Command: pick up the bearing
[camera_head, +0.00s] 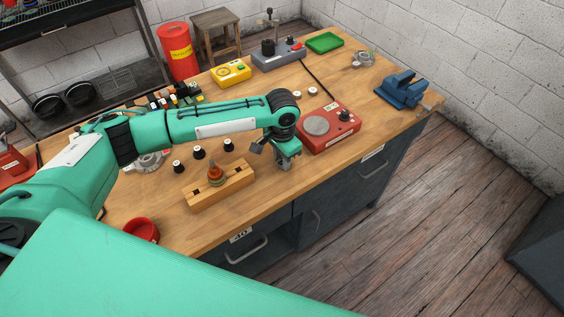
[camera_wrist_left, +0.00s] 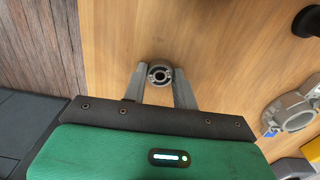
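My left gripper (camera_wrist_left: 160,76) is open, with one finger on each side of the bearing. Whether the fingers touch it is hard to tell. In the head view my left gripper (camera_head: 285,163) points down near the front edge of the bench, and I cannot make out the bearing there. My right gripper is not in view.
A wooden block (camera_head: 235,184) holding a copper-coloured part stands left of the gripper. A red device (camera_head: 340,137) with a round plate is close on the right. A red bowl (camera_head: 141,229) sits near the front edge. A grey housing (camera_wrist_left: 291,112) lies right in the wrist view.

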